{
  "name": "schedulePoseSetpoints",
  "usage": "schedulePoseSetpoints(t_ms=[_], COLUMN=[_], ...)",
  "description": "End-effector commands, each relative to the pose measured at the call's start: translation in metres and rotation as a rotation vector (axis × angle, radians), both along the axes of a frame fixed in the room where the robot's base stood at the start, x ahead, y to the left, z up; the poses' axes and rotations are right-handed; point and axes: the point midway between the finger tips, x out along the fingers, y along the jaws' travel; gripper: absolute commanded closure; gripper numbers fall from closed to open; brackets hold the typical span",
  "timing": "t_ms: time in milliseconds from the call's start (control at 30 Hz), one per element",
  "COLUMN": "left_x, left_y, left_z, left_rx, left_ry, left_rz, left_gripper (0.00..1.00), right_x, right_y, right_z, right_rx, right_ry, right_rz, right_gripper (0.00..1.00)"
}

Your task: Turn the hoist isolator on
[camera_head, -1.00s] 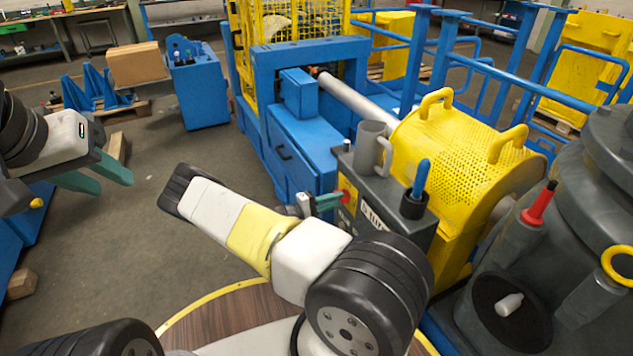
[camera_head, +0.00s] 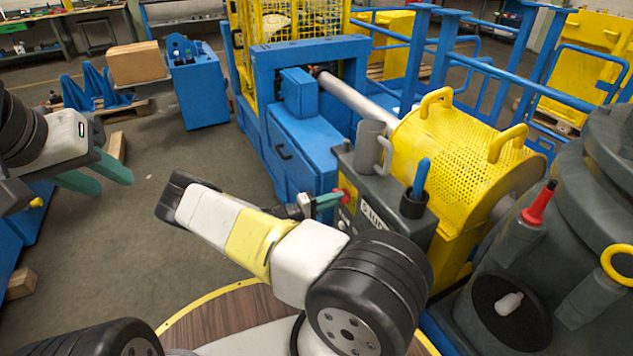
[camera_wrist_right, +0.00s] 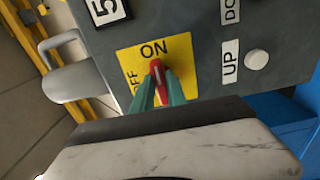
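The hoist isolator is a red knob with a white line (camera_wrist_right: 157,78) on a yellow plate (camera_wrist_right: 180,52) in the right wrist view. ON is printed at the plate's top and OFF at its left. The knob's line points up, close to ON. My right gripper (camera_wrist_right: 160,88) has one green finger on each side of the knob and looks shut on it. In the head view my right gripper (camera_head: 328,201) reaches the grey control box (camera_head: 375,195); the knob is mostly hidden there. My left gripper (camera_head: 112,182) is open and empty above the floor at left.
The box also has a white UP button (camera_wrist_right: 256,60) right of the plate. A grey mug-like part (camera_head: 369,148) and a blue-handled tool in a black cup (camera_head: 414,204) are on top. A yellow perforated guard (camera_head: 460,150) stands behind.

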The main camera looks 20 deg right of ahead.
Motion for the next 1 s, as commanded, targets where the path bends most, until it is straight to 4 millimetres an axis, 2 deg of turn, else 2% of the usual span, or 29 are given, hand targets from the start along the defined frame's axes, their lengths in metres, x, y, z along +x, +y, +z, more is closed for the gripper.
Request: schedulePoseSetpoints(t_ms=[33, 100, 467, 800, 1000], left_x=[0.000, 0.000, 0.000, 0.000, 0.000], left_y=[0.000, 0.000, 0.000, 0.000, 0.000], left_z=[0.000, 0.000, 0.000, 0.000, 0.000], left_rx=[0.000, 0.000, 0.000, 0.000, 0.000], left_ry=[0.000, 0.000, 0.000, 0.000, 0.000], left_rz=[0.000, 0.000, 0.000, 0.000, 0.000], left_gripper=[0.64, 0.64, 0.64, 0.64, 0.64], right_x=[0.000, 0.000, 0.000, -0.004, -0.006], right_y=[0.001, 0.001, 0.005, 0.058, 0.076], right_z=[-0.001, -0.001, 0.000, 0.000, -0.001], right_rx=[0.002, 0.002, 0.001, 0.002, 0.001], right_ry=[0.000, 0.000, 0.001, 0.000, 0.001], right_rz=[0.000, 0.000, 0.001, 0.003, 0.001], right_gripper=[0.72, 0.62, 0.62, 0.62, 0.62])
